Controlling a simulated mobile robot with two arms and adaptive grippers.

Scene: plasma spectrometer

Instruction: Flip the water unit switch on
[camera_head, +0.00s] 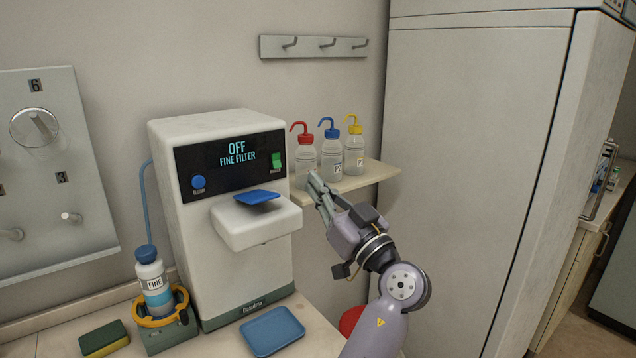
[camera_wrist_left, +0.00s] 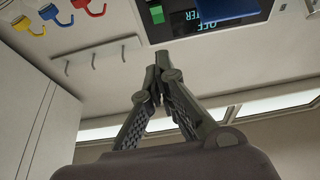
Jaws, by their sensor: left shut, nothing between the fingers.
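The water unit (camera_head: 235,270) is a white box with a black front panel. Its display (camera_head: 238,152) reads "OFF FINE FILTER". The green switch (camera_head: 276,160) sits at the panel's right end; it also shows upside down near the top edge of the left wrist view (camera_wrist_left: 157,14). My left gripper (camera_head: 314,182) is shut and empty, just right of the unit and a little lower than the switch, apart from it in the picture. In the left wrist view its fingertips (camera_wrist_left: 155,62) meet below the switch. My right gripper is not in view.
A blue knob (camera_head: 198,182) and a blue lever (camera_head: 257,196) are on the unit. Red-, blue- and yellow-capped bottles (camera_head: 332,157) stand on a shelf (camera_head: 375,174) behind my gripper. A blue tray (camera_head: 272,331), a sponge (camera_head: 104,339) and a "FINE" bottle (camera_head: 154,284) are on the counter.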

